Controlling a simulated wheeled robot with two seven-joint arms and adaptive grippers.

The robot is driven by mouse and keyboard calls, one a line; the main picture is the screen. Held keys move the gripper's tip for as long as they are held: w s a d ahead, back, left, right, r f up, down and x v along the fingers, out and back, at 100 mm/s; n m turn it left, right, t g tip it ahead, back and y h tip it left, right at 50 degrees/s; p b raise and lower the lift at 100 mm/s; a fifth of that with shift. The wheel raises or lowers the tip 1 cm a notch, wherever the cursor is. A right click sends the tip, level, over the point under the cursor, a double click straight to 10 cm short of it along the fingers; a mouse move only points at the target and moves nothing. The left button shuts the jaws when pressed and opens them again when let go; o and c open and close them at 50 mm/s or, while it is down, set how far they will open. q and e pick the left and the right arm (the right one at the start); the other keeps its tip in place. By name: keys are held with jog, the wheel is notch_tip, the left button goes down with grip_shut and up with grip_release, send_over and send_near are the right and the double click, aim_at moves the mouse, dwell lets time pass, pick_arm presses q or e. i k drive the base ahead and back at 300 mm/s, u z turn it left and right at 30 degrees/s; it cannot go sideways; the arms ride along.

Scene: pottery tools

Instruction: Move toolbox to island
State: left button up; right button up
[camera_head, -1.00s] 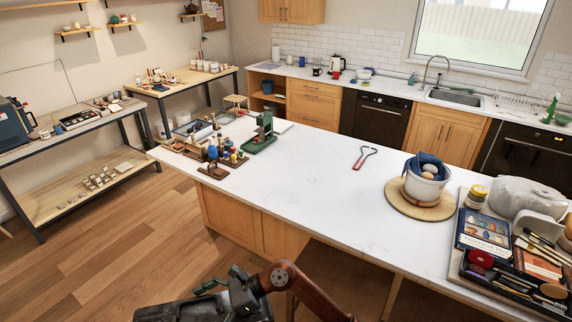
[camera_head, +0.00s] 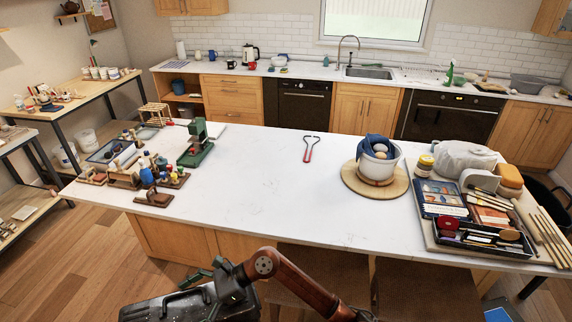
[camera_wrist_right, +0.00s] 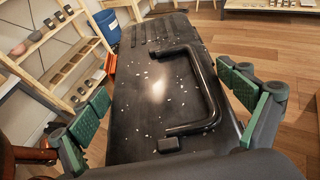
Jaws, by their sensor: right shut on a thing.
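The toolbox is black with pale specks and a black handle; part of it shows at the bottom left of the head view (camera_head: 165,306). It fills the middle of the right wrist view (camera_wrist_right: 150,95). My right gripper (camera_head: 222,277) is at the toolbox, its green-padded fingers (camera_wrist_right: 165,108) on either side of the box, shut on it. The box is held low in front of the island, below its top. The island (camera_head: 270,190) has a white top and wooden sides. My left gripper is out of view.
Tools and bottles (camera_head: 145,165) and a green press (camera_head: 197,145) crowd the island's left end. A red-handled tool (camera_head: 310,148), a pot on a round board (camera_head: 372,191) and a full tool tray (camera_head: 470,248) stand farther right. The island's middle front is clear.

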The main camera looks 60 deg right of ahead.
aim_at(249, 200)
jog(key=z, duration=0.6)
jog(key=i, duration=0.55)
jog(key=z, duration=0.65)
